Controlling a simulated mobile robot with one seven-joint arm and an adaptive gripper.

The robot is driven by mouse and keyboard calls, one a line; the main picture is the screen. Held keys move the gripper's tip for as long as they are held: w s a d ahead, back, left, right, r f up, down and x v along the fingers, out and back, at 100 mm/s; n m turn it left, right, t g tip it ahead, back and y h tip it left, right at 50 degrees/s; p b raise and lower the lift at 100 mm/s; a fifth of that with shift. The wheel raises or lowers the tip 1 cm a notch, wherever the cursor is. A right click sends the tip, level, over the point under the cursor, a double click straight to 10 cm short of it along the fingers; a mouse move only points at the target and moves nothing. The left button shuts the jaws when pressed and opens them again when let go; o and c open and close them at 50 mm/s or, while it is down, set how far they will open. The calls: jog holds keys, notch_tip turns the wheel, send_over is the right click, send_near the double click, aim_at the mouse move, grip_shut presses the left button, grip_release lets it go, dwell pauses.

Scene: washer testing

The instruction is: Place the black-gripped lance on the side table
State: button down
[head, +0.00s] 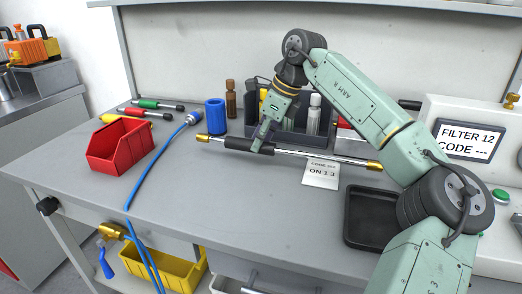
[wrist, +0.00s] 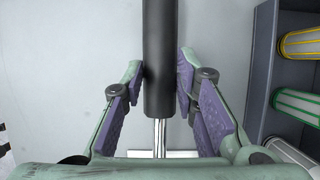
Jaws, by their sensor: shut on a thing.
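The black-gripped lance (head: 305,154) is a thin silver rod with brass ends and a black sleeve near its left end. My gripper (head: 263,137) is shut on it at the black grip, above the workbench (head: 250,215). The lance lies roughly left to right across the head view. In the wrist view the black grip (wrist: 159,60) runs between the two purple-padded fingers (wrist: 159,95), with bare rod below it. A grey surface (head: 30,135) stands at the far left, apart from the bench; I cannot tell whether it is the side table.
A red bin (head: 118,146), a blue cylinder (head: 215,116) and coloured-grip lances (head: 160,104) are on the bench's left. A blue hose (head: 160,155) crosses it. A dark organiser (head: 290,143) stands behind, a black tray (head: 372,217) at right. The front middle is clear.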

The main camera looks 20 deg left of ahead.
aim_at(279, 147)
jog(key=shift+f, duration=1.65)
jog(key=shift+f, duration=0.1)
jog(key=c, duration=1.3)
grip_release()
jog(key=v, duration=1.2)
